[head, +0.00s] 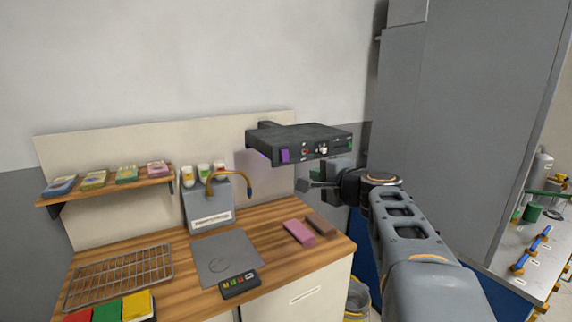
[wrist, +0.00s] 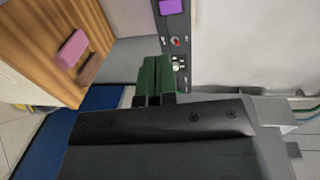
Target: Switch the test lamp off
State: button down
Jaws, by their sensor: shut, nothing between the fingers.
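The test lamp appears to be the black box (head: 300,140) mounted high on the backboard. Its front panel has a purple square (head: 285,156), a small red part (head: 305,151), a light-coloured switch or knob (head: 322,149) and a small green part near the right end. A pale purple tint shows on the backboard under the box. In the wrist view the panel (wrist: 173,28) also shows, with the light switch (wrist: 179,64) just beyond the fingertips. My gripper (head: 302,186) is shut and empty, below and in front of the box. Its green fingers (wrist: 156,62) are together; contact cannot be told.
Below is a wooden counter (head: 188,281) with a wire rack (head: 120,275), a grey pad (head: 225,255), a small black control box (head: 240,284) and a pink block (head: 299,231). A brass gooseneck (head: 247,185) rises left of my gripper. A tall grey cabinet (head: 450,110) stands right.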

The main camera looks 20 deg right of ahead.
aim_at(284, 162)
jog(key=w+p, duration=0.1)
jog(key=w, duration=0.3)
jog(key=w+a+f+p, duration=0.1)
jog(key=w, duration=0.4)
jog(key=w+f+p, duration=0.1)
jog(key=w, duration=0.3)
jog(key=shift+w+a+p, duration=0.25)
jog(key=shift+w+p, duration=0.05)
jog(key=shift+w, duration=0.05)
